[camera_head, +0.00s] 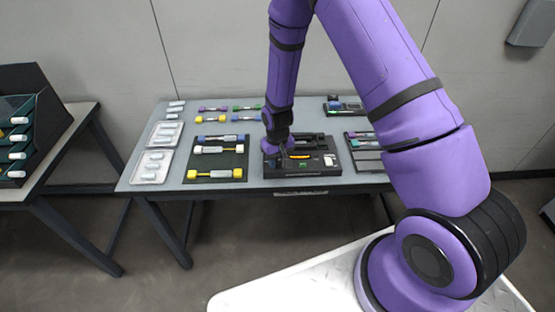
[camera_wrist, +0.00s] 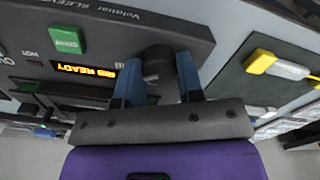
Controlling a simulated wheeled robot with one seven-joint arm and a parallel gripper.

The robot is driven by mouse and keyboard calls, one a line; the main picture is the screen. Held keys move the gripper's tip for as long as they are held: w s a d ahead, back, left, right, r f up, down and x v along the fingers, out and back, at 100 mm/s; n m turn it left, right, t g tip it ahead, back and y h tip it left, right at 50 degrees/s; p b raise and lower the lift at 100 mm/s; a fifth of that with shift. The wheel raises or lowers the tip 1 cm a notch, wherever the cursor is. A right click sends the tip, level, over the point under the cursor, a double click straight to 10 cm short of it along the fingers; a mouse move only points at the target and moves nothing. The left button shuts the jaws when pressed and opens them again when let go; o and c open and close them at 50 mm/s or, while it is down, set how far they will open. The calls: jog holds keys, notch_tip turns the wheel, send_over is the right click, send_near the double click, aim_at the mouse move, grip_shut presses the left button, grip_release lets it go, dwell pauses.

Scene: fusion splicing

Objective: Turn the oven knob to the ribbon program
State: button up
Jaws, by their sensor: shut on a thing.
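The sleeve oven (camera_head: 312,170) is a dark box near the front of the table, below my arm in the head view. In the wrist view its dark front panel (camera_wrist: 110,25) shows a lit yellow display (camera_wrist: 84,69) that includes the word READY, and a green button (camera_wrist: 67,39). The dark round knob (camera_wrist: 157,62) sits right of the display. My gripper (camera_wrist: 160,80) has its two blue fingers on either side of the knob and is shut on it. The knob's pointer and program marks cannot be made out. In the head view my gripper (camera_head: 284,148) is over the oven.
A dark mat (camera_head: 217,174) with several yellow, white and blue connector pieces lies left of the oven. White trays (camera_head: 152,167) lie further left. A dark tray (camera_head: 366,152) with coloured pieces stands to the right. A dark rack (camera_head: 30,120) stands on the left table.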

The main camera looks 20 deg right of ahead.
jog(key=o, duration=0.9)
notch_tip(320, 180, up, 11)
jog(key=shift+f, duration=0.1)
dwell(0.4)
notch_tip(320, 180, up, 14)
jog(key=t, duration=0.1)
send_over(277, 161)
jog(key=s+d, duration=0.2)
jog(key=s, duration=0.1)
jog(key=s+d+r+t, duration=0.2)
jog(key=s+r, duration=0.5)
jog(key=r, duration=0.5)
jog(key=s+d+r, duration=0.1)
jog(key=s+r, duration=0.2)
jog(key=s, duration=0.3)
jog(key=s+d+r+t, duration=0.1)
jog(key=s+r, duration=0.2)
jog(key=s, duration=0.4)
jog(key=s+d+r+m+t, duration=0.1)
jog(key=s+r, duration=0.3)
jog(key=s, duration=0.2)
jog(key=shift+s+r, duration=0.1)
jog(key=shift+s, duration=0.1)
